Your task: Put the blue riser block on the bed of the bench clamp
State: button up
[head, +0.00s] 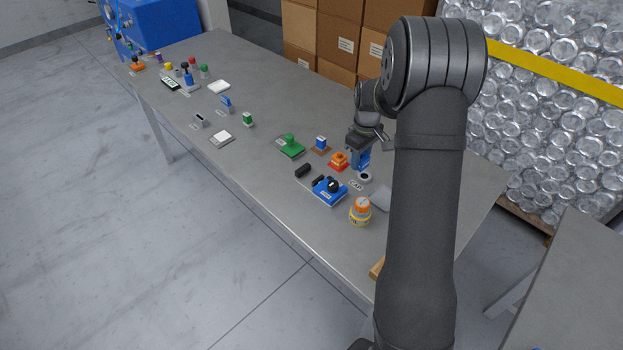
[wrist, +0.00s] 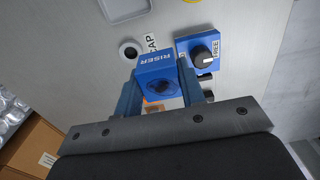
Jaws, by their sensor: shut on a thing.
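The blue riser block (wrist: 158,66), marked RISER and with a dark round recess, is between the fingers of my gripper (wrist: 160,88) in the wrist view. The gripper is shut on it. In the head view my gripper (head: 361,152) is over the right part of the bench, and the blue block's height above the top is hard to judge. A blue unit with a black knob and a FREE label (wrist: 200,52) is close by on the right in the wrist view; it also shows in the head view (head: 329,191). I cannot tell whether it is the bench clamp.
An orange part (head: 338,161) is left of my gripper. A grey ring (head: 366,177) lies beside a CAP label. A yellow and orange dial (head: 360,211), black pieces (head: 303,170) and a green fixture (head: 291,146) stand near.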

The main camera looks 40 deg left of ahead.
jog(key=s+a, duration=0.2)
jog(key=a, duration=0.2)
send_over(311, 179)
notch_tip(311, 179, down, 7)
jog(key=shift+a+f, duration=0.1)
jog(key=shift+f, duration=1.9)
jog(key=shift+f, duration=0.1)
jog(key=o, duration=1.1)
notch_tip(311, 179, up, 12)
jog(key=shift+r, duration=0.15)
